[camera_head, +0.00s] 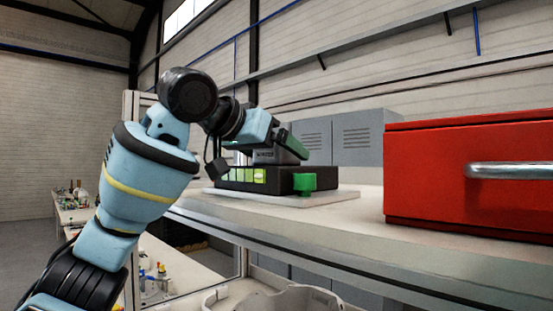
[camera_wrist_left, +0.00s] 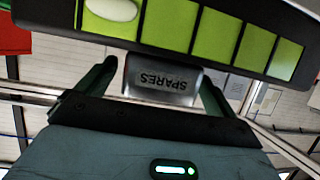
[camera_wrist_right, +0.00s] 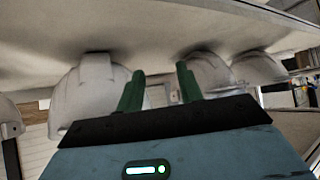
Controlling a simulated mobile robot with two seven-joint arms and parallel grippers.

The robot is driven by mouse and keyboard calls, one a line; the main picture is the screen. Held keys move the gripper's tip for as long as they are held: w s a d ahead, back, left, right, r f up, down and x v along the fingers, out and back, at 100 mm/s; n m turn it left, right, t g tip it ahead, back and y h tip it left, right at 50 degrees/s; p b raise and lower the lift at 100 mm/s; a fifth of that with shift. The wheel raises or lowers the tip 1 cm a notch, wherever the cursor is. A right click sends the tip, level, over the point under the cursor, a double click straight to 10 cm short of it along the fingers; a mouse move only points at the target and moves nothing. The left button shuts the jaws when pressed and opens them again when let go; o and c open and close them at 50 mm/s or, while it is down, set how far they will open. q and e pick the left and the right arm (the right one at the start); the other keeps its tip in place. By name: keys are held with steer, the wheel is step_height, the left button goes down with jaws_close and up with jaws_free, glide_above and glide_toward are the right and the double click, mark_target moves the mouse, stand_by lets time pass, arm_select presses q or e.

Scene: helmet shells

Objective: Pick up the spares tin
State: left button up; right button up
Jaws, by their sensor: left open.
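The spares tin (camera_head: 277,156) is a small grey box with a dark SPARES label. In the head view it shows just above the black unit with green squares; I cannot tell whether it rests on it or behind it. In the left wrist view the tin (camera_wrist_left: 162,82) lies between the two fingers of my left gripper (camera_wrist_left: 152,80), with gaps at both sides. In the head view my left gripper (camera_head: 268,150) is over the tin, its far parts partly hidden by the arm. My right gripper (camera_wrist_right: 157,80) is open and seems empty, visible only in its wrist view.
The black unit (camera_head: 273,180) with a green knob (camera_head: 304,183) sits on a pale board (camera_head: 340,195) on the bench. A red metal box (camera_head: 435,190) stands to the right. White helmet shells (camera_wrist_right: 88,98) are near my right gripper. Bench between board and red box is clear.

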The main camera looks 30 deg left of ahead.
arm_select(q)
steer(key=shift+w+d+f, duration=0.15)
steer(key=shift+w, duration=0.45)
steer(key=shift+s, duration=0.15)
steer(key=shift+c, duration=0.7)
steer(key=c, duration=0.9)
steer(key=shift+r, duration=1.35)
steer(key=s, duration=0.5)
steer(key=s+r, duration=0.1)
steer(key=s, duration=0.4)
steer(key=s+r, duration=0.1)
steer(key=s, duration=0.5)
steer(key=shift+a+r, duration=0.15)
steer(key=shift+a, duration=0.1)
